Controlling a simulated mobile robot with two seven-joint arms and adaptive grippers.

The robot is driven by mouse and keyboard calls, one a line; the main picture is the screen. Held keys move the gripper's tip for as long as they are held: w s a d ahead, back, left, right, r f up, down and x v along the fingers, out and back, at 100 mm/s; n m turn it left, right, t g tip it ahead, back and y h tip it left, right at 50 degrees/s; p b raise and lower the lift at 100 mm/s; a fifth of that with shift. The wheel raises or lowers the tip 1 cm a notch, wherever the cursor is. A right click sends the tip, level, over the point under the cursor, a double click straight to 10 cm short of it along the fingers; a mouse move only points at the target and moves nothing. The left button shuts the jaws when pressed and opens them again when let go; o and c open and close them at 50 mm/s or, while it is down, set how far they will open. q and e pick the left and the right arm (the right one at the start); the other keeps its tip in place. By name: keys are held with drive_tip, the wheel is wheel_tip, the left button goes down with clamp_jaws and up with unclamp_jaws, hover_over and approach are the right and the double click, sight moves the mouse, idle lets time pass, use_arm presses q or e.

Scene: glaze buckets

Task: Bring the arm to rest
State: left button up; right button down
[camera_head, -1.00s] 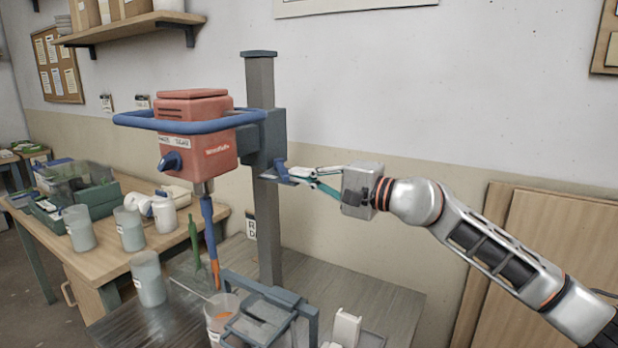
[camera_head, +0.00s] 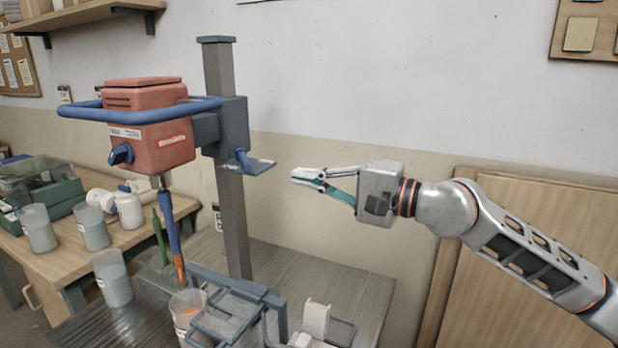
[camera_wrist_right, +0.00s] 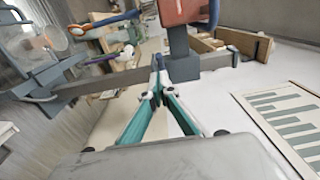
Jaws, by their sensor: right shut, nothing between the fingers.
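My right gripper (camera_head: 302,178) is in the air to the right of the mixer's grey post, apart from it. Its teal and white fingers point left and are shut with nothing between them. In the right wrist view the fingertips (camera_wrist_right: 158,68) meet in front of the grey post. The right arm comes in from the right of the head view. My left gripper shows in neither view.
The red mixer (camera_head: 150,125) with its blue ring handle hangs on the grey post (camera_head: 230,220). A small grey plate (camera_head: 248,167) juts from its carriage. A bucket (camera_head: 187,312) stands below within a grey frame (camera_head: 240,285). Free air surrounds the gripper by the bare wall.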

drive_tip(key=shift+s+d, duration=0.1)
drive_tip(key=shift+s, duration=0.2)
